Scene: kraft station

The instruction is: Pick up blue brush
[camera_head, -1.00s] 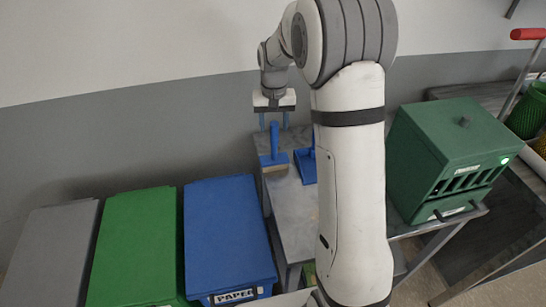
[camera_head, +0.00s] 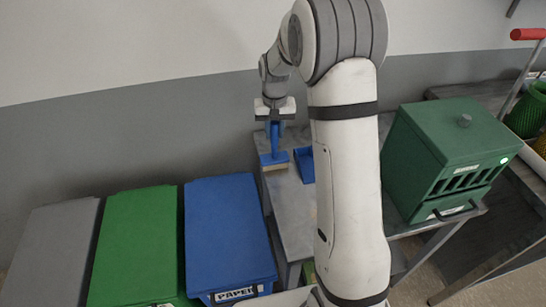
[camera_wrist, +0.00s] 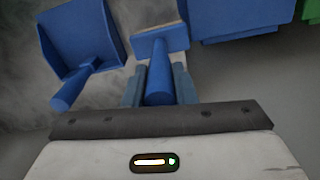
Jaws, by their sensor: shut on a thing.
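The blue brush (camera_head: 274,157) has an upright blue handle and a wide head with tan bristles, and stands on the grey table (camera_head: 291,215) near its left edge. My gripper (camera_head: 275,126) is above it, with its fingers closed around the upper handle. In the wrist view the brush (camera_wrist: 160,42) shows its handle between the two fingers of my gripper (camera_wrist: 159,88). The bristles look to be at the table surface; I cannot tell whether they touch it.
A blue dustpan (camera_head: 305,165) lies just right of the brush, partly behind my arm. A blue paper bin (camera_head: 228,235), a green bin (camera_head: 135,245) and a grey bin (camera_head: 50,255) stand at left. A green box (camera_head: 450,150) stands at right.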

